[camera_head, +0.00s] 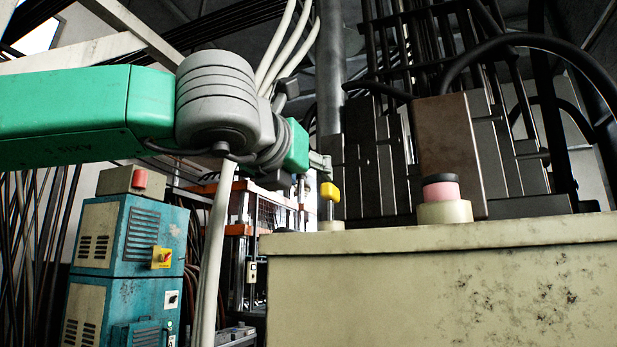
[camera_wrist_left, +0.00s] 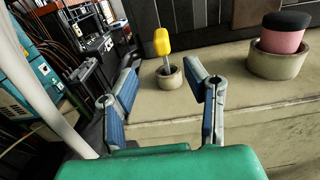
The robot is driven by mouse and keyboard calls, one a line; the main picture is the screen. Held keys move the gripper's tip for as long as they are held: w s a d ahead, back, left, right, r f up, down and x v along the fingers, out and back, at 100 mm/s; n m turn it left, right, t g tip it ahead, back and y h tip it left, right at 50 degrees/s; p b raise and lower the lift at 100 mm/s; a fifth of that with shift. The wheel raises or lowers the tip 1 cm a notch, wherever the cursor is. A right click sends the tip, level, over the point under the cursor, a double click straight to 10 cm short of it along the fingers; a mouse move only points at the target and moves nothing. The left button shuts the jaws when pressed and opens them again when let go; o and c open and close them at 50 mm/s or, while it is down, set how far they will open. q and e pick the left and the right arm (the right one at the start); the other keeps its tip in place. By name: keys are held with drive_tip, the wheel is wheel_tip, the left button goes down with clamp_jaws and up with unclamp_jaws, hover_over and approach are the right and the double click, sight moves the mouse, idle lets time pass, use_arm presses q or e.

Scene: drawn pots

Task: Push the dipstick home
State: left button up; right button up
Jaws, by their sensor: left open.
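The dipstick (camera_head: 329,192) has a yellow handle on a thin metal stem. It stands in a small pale round collar (camera_head: 331,225) on the near left part of a cream block. In the left wrist view the dipstick (camera_wrist_left: 162,42) leans slightly, with stem showing between handle and collar (camera_wrist_left: 170,80). My left gripper (camera_head: 314,179) is beside the handle in the head view. In the left wrist view my left gripper (camera_wrist_left: 165,70) is open, its blue-padded fingers apart on either side of the collar, touching nothing that I can see. My right gripper is not in view.
A pink and black cap (camera_head: 441,188) sits in a larger pale collar to the right on the cream block (camera_head: 440,290). Dark upright plates (camera_head: 380,160) stand behind the dipstick. A teal cabinet (camera_head: 125,260) stands at left.

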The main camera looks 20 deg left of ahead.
sight(334, 195)
use_arm(q)
wheel_tip(334, 195, up, 6)
drive_tip(key=w+f+g+p, duration=0.1)
drive_tip(key=g+p, duration=0.3)
drive_tip(key=p, duration=0.3)
drive_tip(key=p+x, duration=0.1)
drive_tip(key=x, duration=1.3)
drive_tip(key=shift+f, duration=0.15)
clamp_jaws()
